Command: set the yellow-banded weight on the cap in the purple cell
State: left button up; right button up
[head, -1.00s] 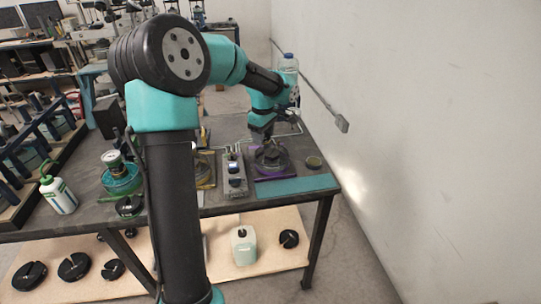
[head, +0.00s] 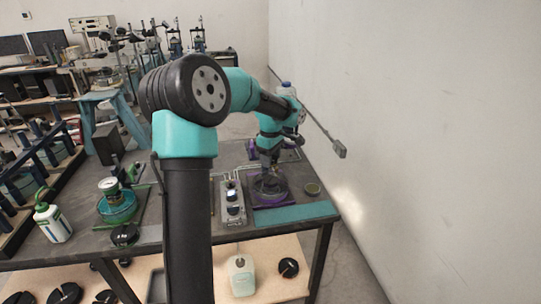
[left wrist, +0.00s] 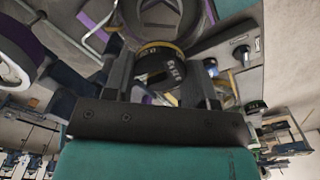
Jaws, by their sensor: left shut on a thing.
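The black weight with a yellow band (left wrist: 160,66) is between the fingers of my left gripper (left wrist: 163,88) in the left wrist view. In the head view my left gripper (head: 268,172) points down over the cell with the purple base (head: 272,202), a round clear-walled cell. A grey round cap with a spoked top (left wrist: 165,14) shows just beyond the weight in the left wrist view. I cannot tell whether the weight touches it. In the head view the gripper and cell walls hide the weight and cap. My right gripper is not in view.
A valve block with dark knobs (head: 232,202) stands left of the cell. A green-based cell with a gauge (head: 115,205) and a white bottle (head: 52,217) are further left. A wall closes off the right side.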

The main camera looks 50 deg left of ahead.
aim_at(271, 180)
pick_arm(q)
jog(key=shift+f, duration=3.4)
jog(key=shift+f, duration=0.2)
jog(key=o, duration=1.1)
jog(key=shift+o, duration=0.2)
notch_tip(271, 180, up, 18)
jog(key=shift+f, duration=0.25)
